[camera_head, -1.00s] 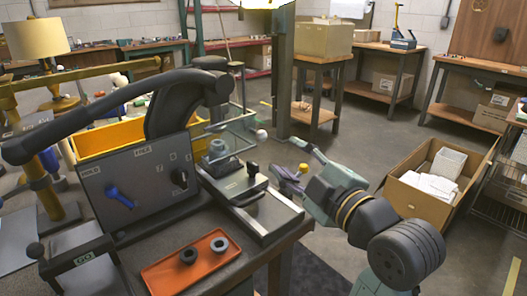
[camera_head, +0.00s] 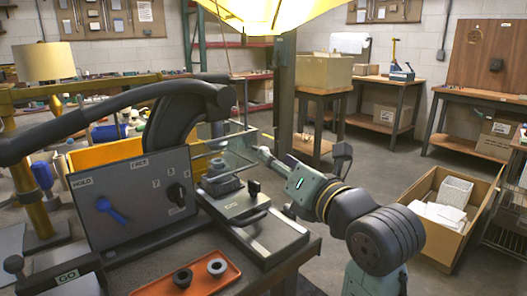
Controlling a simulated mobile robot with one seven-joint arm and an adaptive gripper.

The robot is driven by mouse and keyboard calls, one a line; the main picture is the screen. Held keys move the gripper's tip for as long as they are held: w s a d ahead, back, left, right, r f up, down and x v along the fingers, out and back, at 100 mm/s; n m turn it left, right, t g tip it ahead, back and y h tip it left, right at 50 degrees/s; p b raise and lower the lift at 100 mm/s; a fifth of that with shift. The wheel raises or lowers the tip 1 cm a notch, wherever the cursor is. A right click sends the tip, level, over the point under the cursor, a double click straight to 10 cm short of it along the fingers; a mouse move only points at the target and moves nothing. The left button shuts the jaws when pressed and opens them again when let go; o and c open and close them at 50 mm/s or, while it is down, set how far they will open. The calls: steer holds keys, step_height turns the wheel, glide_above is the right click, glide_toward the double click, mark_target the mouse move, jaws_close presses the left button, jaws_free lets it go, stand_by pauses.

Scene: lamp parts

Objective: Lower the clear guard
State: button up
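The clear guard (camera_head: 238,147) is a see-through panel with thin pale edges. It stands raised around the space above the press's round grey fixture (camera_head: 221,172). My gripper (camera_head: 263,153) is at the guard's right edge, with its fingertips pointing left towards it. The fingers are small and seen edge-on, so I cannot tell whether they touch the guard or are shut. The dark press arm (camera_head: 178,112) arches over from the left. Its grey panel (camera_head: 132,208) carries a blue lever (camera_head: 111,211) and a black knob (camera_head: 177,194).
A yellow bin (camera_head: 105,153) is behind the panel. A cardboard box (camera_head: 433,215) stands on the floor right of my arm.

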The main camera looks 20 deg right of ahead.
steer(key=w, duration=0.4)
steer(key=w+a+p, duration=0.1)
steer(key=w, duration=0.1)
steer(key=shift+c, duration=0.2)
jaws_close()
stand_by(0.6)
